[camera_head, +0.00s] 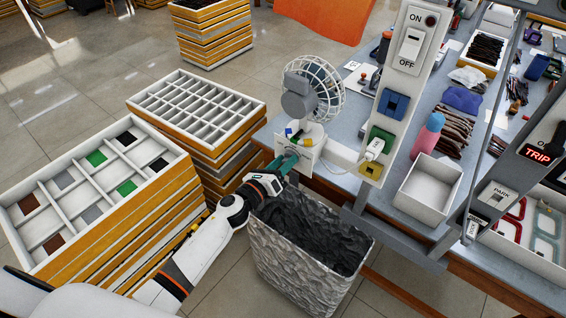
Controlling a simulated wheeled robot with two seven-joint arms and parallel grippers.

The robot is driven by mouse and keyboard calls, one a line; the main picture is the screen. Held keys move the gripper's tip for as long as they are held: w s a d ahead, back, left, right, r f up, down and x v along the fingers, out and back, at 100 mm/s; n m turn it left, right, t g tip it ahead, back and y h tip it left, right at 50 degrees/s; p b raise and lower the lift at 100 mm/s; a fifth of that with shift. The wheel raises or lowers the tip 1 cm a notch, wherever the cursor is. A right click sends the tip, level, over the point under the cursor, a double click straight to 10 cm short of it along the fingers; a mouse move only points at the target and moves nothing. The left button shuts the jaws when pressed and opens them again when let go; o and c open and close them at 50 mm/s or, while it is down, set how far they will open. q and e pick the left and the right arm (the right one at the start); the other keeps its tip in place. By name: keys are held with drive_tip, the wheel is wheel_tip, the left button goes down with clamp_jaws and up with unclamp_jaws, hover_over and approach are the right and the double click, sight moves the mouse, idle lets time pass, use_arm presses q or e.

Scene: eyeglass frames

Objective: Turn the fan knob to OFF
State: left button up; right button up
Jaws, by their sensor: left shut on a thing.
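A small white desk fan (313,92) with a wire cage stands on the table edge, its grey motor housing toward me. Its white base box (308,153) carries small coloured parts, blue, yellow and green. My left gripper (286,162) reaches in from the lower left and is shut at the front of the base box. The fan knob is hidden behind the fingers, so its setting cannot be read. My right gripper is not in view.
A white post with an ON/OFF switch (411,48) rises right of the fan. An empty white box (428,190) sits on the table (395,165). Stacked compartment trays (197,104) stand at left.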

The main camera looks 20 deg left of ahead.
use_arm(q)
drive_tip(key=n, duration=0.6)
drive_tip(key=n+p, duration=0.1)
drive_tip(key=n, duration=0.3)
drive_tip(key=shift+w+a, duration=0.1)
drive_tip(key=shift+a, duration=0.05)
drive_tip(key=n, duration=0.3)
drive_tip(key=shift+n, duration=0.4)
drive_tip(key=n+p, duration=0.1)
drive_tip(key=n, duration=0.3)
drive_tip(key=shift+w+a, duration=0.1)
drive_tip(key=n, duration=0.5)
drive_tip(key=shift+f+p, duration=0.15)
drive_tip(key=shift+p, duration=0.2)
drive_tip(key=shift+n, duration=0.3)
drive_tip(key=o, duration=0.9)
drive_tip(key=shift+a, duration=0.1)
drive_tip(key=shift+f, duration=0.2)
